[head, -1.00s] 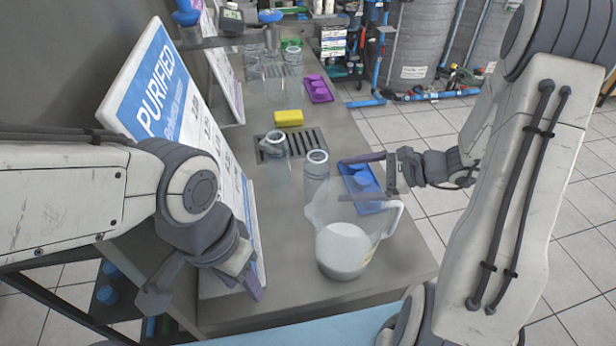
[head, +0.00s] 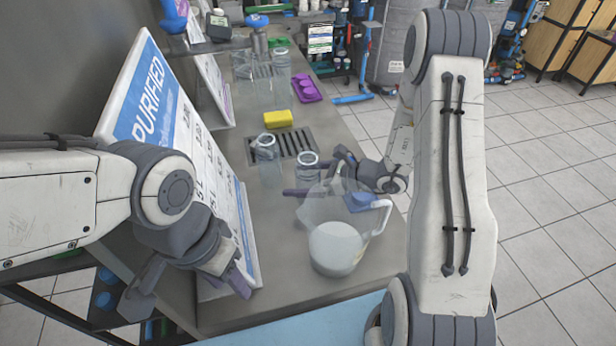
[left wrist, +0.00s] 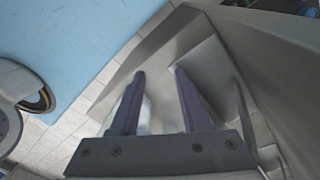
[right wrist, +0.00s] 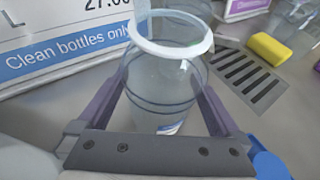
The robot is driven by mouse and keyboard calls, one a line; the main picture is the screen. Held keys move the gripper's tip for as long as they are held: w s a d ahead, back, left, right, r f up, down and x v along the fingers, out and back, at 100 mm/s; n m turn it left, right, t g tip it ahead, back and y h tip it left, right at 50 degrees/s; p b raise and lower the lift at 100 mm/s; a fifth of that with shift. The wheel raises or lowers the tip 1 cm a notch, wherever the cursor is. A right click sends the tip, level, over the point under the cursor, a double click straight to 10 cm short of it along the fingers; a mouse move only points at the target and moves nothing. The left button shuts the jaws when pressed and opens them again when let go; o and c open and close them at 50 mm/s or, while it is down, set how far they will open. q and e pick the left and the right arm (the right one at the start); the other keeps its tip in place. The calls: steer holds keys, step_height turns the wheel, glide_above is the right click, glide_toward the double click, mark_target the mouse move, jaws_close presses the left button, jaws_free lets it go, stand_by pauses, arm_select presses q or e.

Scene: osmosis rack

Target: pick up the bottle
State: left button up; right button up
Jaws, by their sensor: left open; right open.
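A clear bottle (head: 307,170) with a pale rim stands on the grey counter; its lower part is hidden in the head view. My right gripper (head: 312,191) is open at this bottle. In the right wrist view, the bottle (right wrist: 160,88) stands between the open fingers of that gripper (right wrist: 165,100), one on each side; contact cannot be told. My left gripper (head: 238,282) is open and empty beside the sign at the counter's near left. Its open fingers also show in the left wrist view (left wrist: 155,75). Another clear bottle (head: 267,153) stands just left of the first.
A clear pitcher (head: 336,248) with white contents stands close in front of the right gripper. A blue item (head: 360,202) lies behind it. A yellow sponge (head: 279,118) and dark drain grate (head: 293,144) are farther back. A PURIFIED sign (head: 160,110) lines the left side.

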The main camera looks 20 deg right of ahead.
steer(key=shift+w+a+f, duration=0.25)
steer(key=shift+w+a, duration=0.05)
steer(key=shift+a, duration=0.1)
steer(key=c, duration=1.2)
steer(key=shift+c, duration=0.2)
steer(key=shift+r, duration=0.15)
